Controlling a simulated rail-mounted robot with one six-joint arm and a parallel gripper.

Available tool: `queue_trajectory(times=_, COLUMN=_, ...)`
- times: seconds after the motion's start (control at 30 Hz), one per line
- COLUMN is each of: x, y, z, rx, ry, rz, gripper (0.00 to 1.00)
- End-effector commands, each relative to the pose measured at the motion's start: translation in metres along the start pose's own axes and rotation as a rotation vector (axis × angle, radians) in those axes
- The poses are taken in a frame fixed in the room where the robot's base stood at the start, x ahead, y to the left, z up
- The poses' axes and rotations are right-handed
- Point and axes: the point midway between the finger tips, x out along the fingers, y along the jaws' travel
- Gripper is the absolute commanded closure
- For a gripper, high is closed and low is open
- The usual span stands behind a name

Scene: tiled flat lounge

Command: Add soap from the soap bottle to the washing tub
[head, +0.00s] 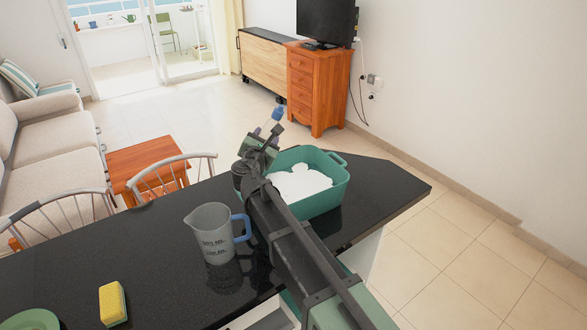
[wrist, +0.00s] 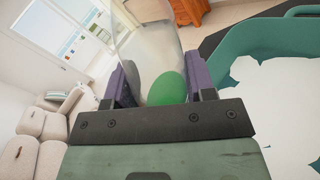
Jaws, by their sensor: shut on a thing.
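The teal washing tub (head: 335,190) stands on the dark counter, with a white foamy mass (head: 300,183) inside. In the wrist view the tub (wrist: 230,80) is at the right, with the white mass (wrist: 280,100) filling much of it. My gripper (head: 264,139) is raised at the tub's far left side. It is shut on the soap bottle (head: 276,115), whose bluish end shows above the jaws, tilted. In the wrist view, a clear body (wrist: 145,45) with a green oval (wrist: 167,88) shows between my fingers. My arm hides part of the tub's left side.
A measuring jug (head: 214,238) with a blue handle stands on the counter left of my arm. A yellow sponge (head: 112,304) and a green plate (head: 30,320) lie near the front left. Chairs (head: 175,175) stand behind the counter.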

Motion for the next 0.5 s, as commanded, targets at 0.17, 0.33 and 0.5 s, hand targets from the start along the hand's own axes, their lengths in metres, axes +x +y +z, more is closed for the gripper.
queue_trajectory(times=0.17, x=0.000, y=-0.019, z=-0.035, rx=-0.202, ry=0.000, rz=-0.001, gripper=0.79)
queue_trajectory(times=0.33, x=0.000, y=-0.024, z=-0.041, rx=-0.342, ry=0.000, rz=-0.001, gripper=0.79)
queue_trajectory(times=0.5, x=0.000, y=-0.026, z=-0.040, rx=-0.444, ry=0.000, rz=-0.001, gripper=0.79)
